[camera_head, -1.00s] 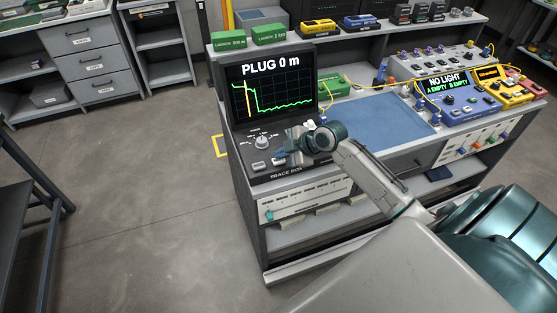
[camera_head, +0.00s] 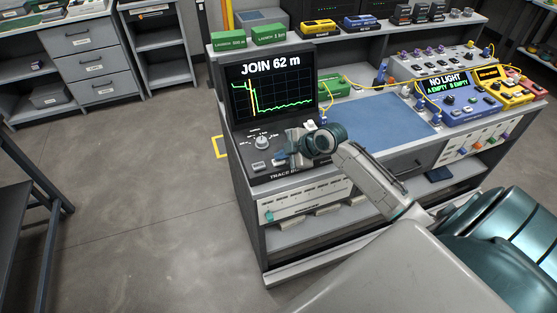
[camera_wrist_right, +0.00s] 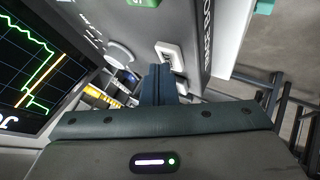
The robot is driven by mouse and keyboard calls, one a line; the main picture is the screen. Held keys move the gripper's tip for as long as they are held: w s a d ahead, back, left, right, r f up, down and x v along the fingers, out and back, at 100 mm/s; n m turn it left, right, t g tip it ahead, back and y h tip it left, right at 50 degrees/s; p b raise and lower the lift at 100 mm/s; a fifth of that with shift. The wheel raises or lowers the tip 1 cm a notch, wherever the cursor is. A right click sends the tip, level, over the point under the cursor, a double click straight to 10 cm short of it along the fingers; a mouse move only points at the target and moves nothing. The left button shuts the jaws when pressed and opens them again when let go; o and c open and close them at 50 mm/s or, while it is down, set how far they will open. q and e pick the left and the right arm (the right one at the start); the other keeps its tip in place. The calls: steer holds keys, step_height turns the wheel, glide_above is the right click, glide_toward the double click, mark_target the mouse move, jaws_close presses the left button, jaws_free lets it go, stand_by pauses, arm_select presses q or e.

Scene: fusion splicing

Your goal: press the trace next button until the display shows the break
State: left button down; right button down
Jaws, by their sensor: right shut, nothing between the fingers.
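The trace box (camera_head: 240,140) stands at the left end of the bench. Its display (camera_head: 272,90) reads "JOIN 62 m" above a green trace with an orange marker near the trace's left part. A dial (camera_head: 261,142) and a pale button (camera_head: 257,164) show on its front panel. My right gripper (camera_head: 281,160) is over the right part of that panel and hides some of it. In the right wrist view its shut, empty fingers (camera_wrist_right: 160,82) are at a white-framed button (camera_wrist_right: 170,56); I cannot tell if they touch it. My left gripper is not in view.
A blue mat (camera_head: 388,118) lies clear on the bench to the right. Beyond it is a blue device (camera_head: 455,98) reading "NO LIGHT". Green launch boxes (camera_head: 229,40) sit on the shelf above the display. Yellow cables run along the bench back.

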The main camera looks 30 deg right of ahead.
mark_target(282, 162)
steer(key=shift+r, duration=0.1)
steer(key=shift+r+p, duration=0.6)
steer(key=shift+r, duration=0.2)
steer(key=shift+r+p, duration=1.9)
steer(key=shift+r, duration=0.65)
steer(key=shift+f, duration=0.1)
